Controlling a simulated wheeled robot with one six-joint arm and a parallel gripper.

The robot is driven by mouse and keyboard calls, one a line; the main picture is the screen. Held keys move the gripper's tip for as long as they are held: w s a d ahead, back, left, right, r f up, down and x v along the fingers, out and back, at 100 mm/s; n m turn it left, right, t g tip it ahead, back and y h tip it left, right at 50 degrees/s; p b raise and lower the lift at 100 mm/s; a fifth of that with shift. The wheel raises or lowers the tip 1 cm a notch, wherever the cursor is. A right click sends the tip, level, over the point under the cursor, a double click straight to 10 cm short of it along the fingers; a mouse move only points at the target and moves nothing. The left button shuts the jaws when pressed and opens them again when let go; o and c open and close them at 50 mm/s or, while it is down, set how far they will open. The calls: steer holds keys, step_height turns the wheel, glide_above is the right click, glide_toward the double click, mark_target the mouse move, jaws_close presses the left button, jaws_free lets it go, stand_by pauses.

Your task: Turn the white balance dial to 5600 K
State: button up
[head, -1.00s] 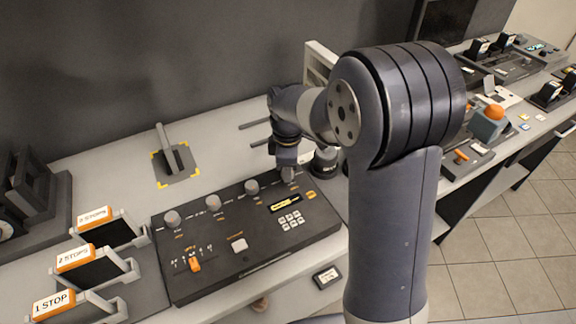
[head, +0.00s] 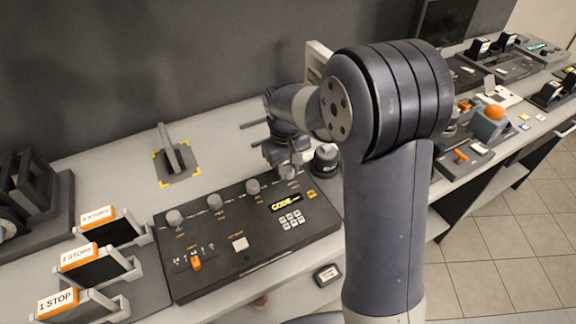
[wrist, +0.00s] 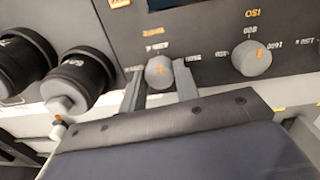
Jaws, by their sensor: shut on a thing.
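The black control panel (head: 225,262) lies on the bench with a row of grey dials along its back. My gripper (head: 288,168) is over the far-right dial (head: 291,173), which I take to be the white balance dial. In the wrist view this round grey dial (wrist: 159,73) has an orange pointer mark and sits between the two fingers of my gripper (wrist: 159,85), which are shut on its sides. The scale print around it is upside down there and too small to read surely. The ISO dial (wrist: 251,58) stands apart beside it.
A dark round knob-like object (head: 326,160) stands close to the right of my gripper; black cylinders (wrist: 78,75) show at left in the wrist view. A lever (head: 168,150) stands behind the panel. Stop-labelled holders (head: 80,255) are at left.

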steer(key=m, duration=0.6)
steer(key=shift+w, duration=0.1)
steer(key=m, duration=0.6)
steer(key=shift+m+g, duration=0.3)
stand_by(0.3)
steer(key=o, duration=1)
steer(key=shift+a+r, duration=0.1)
steer(key=r, duration=1)
steer(key=shift+w+a+r, duration=0.15)
steer(key=shift+a+r, duration=0.05)
steer(key=shift+r, duration=0.1)
